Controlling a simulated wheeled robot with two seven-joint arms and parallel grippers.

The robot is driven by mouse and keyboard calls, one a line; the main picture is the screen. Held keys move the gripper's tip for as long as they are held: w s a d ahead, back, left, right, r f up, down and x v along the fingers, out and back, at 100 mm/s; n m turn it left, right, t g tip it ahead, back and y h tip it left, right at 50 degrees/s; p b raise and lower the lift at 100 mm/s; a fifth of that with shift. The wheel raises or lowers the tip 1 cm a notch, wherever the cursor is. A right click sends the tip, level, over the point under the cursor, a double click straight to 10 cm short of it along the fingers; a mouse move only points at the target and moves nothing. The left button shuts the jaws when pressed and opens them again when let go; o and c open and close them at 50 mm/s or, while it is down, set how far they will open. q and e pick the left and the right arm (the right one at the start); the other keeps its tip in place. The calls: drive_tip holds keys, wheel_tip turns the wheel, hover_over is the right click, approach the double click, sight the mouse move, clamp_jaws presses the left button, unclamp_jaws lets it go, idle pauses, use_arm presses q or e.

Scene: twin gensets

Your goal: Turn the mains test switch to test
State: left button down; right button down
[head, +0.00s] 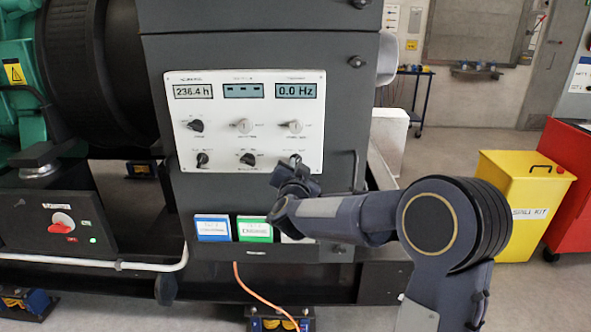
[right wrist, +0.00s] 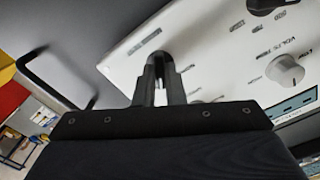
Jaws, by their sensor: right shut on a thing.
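The white control panel (head: 312,98) carries two rows of rotary knobs below three small displays. My right gripper (head: 296,163) is at the panel's lower right, over the last place in the lower row. In the right wrist view its two fingers (right wrist: 159,88) are shut around a small dark knob (right wrist: 160,57) standing out from the panel face (right wrist: 128,62). The labels there are too small to read, so I cannot confirm it is the mains test switch or tell its position. The fingers hide most of the knob. My left gripper is not in view.
Beside the held knob are a black knob (head: 247,158) and, above it, a light grey knob (head: 294,126). A dark handle (right wrist: 62,72) stands beside the panel. Document holders (head: 254,229) hang below. A yellow spill kit bin (head: 516,190) stands on the floor to the right.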

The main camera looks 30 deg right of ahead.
drive_tip(key=c, duration=1.5)
unclamp_jaws()
drive_tip(key=v, duration=0.8)
drive_tip(key=shift+d+r, duration=0.1)
drive_tip(key=s+a+r+n+y+p, duration=0.4)
drive_tip(key=s+a+n+y+p, duration=0.3)
drive_tip(key=s+a+y, duration=0.3)
drive_tip(key=s+f+n+g+y+p, duration=0.1)
drive_tip(key=s+f+g, duration=0.1)
drive_tip(key=s, duration=0.4)
drive_tip(key=s+a+f+n+g+y+p, duration=0.1)
drive_tip(key=s+f+g+p, duration=0.1)
drive_tip(key=s+g, duration=0.2)
drive_tip(key=s+a+f+n+g+y+p, duration=0.1)
drive_tip(key=s+f+g, duration=0.1)
drive_tip(key=s, duration=0.8)
drive_tip(key=shift+s+a+f+n+g, duration=0.25)
drive_tip(key=shift+f+n+g, duration=0.05)
drive_tip(key=shift+g, duration=0.5)
